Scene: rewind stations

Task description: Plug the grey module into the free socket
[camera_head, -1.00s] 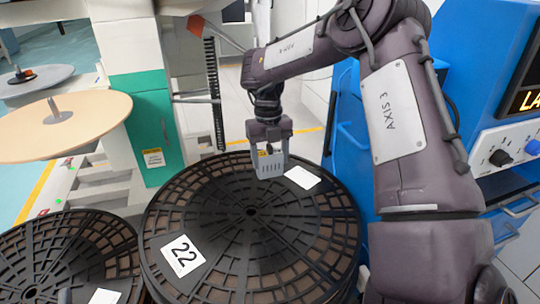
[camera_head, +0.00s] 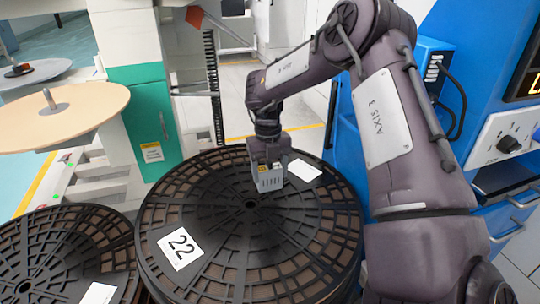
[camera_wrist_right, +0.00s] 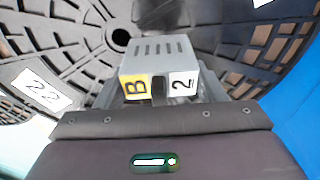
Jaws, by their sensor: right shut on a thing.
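My right gripper (camera_head: 269,168) is shut on the grey module (camera_head: 270,184), a small box with slots in its face. It holds the module over the large black reel, just beyond the hub; I cannot tell the exact height. In the right wrist view the module (camera_wrist_right: 158,52) sits between the fingers (camera_wrist_right: 165,92), with a yellow "B" label and a white "2" label on the near side. I cannot make out a free socket for certain. A blue box (camera_head: 433,66) with a row of pale slots is partly behind my right arm. My left gripper is not in view.
The black reel marked 22 (camera_head: 215,262) fills the middle. Another black reel (camera_head: 60,250) lies at lower left, below a tan disc (camera_head: 85,112). A blue cabinet with a white panel (camera_head: 490,150) bearing knobs stands on the right. A green-and-white post (camera_head: 140,120) stands at left.

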